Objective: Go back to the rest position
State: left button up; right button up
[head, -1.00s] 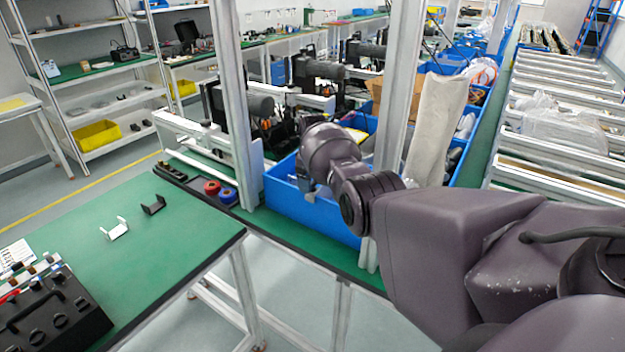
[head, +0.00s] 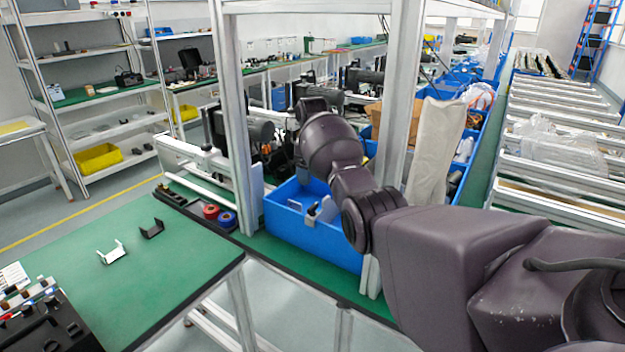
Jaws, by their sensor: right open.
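My right arm reaches in from the right with its dark wrist raised in front of the blue bin. My right gripper (head: 319,211) hangs below the wrist, small and partly hidden by the arm. Its pale fingers are apart, and I see nothing held between them. My left gripper is out of view.
A green table (head: 170,270) at left holds a white bracket (head: 112,252), a black bracket (head: 152,229) and a black case (head: 45,328). A blue bin (head: 285,227) stands behind my wrist, between metal posts (head: 400,110). Red and blue tape rolls (head: 227,219) lie left of it.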

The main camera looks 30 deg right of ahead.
dwell(0.6)
jog(key=w+a+r+m+t+h, duration=0.1)
jog(key=w+r+m+t+h, duration=0.2)
jog(key=w+r+t, duration=0.65)
jog(key=s+a+f+n+t+y+b, duration=0.15)
jog(key=s+a+f+t, duration=0.25)
jog(key=s+a+f, duration=0.5)
jog(key=s+a+f+t+y, duration=0.2)
jog(key=s+a+f+t, duration=0.15)
jog(key=s+f, duration=0.75)
jog(key=s+a+f+g, duration=0.1)
jog(key=s+f, duration=0.5)
jog(key=s, duration=0.3)
jog(key=s+a+f+m+g, duration=0.1)
jog(key=s+f+g, duration=0.1)
jog(key=s+f, duration=0.4)
jog(key=s+a+f+m+g, duration=0.1)
jog(key=s+f, duration=0.5)
jog(key=s, duration=0.8)
jog(key=shift+f+g+h, duration=0.3)
jog(key=shift+g+h, duration=0.05)
jog(key=shift+g, duration=0.35)
